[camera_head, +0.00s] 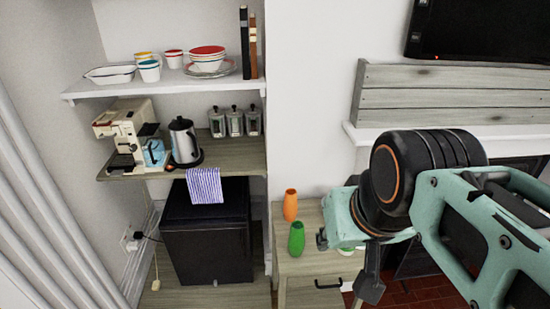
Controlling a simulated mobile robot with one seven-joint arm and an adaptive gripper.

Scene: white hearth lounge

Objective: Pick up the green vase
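The green vase (296,239) stands upright on a small wooden cabinet (290,265), near the cabinet's left side. An orange vase (290,205) stands just behind it. My teal and black arm comes in from the right. My gripper (368,288) hangs to the right of the green vase and apart from it. Only a dark finger part shows clearly; the rest is hidden by the arm, so its opening cannot be told. I see nothing held in it.
A black mini fridge (207,235) stands left of the cabinet, with a striped towel (205,186) above it. A wooden shelf (235,158) holds a coffee machine (128,130), a kettle (184,140) and canisters. A higher white shelf holds dishes. The arm covers the cabinet's right side.

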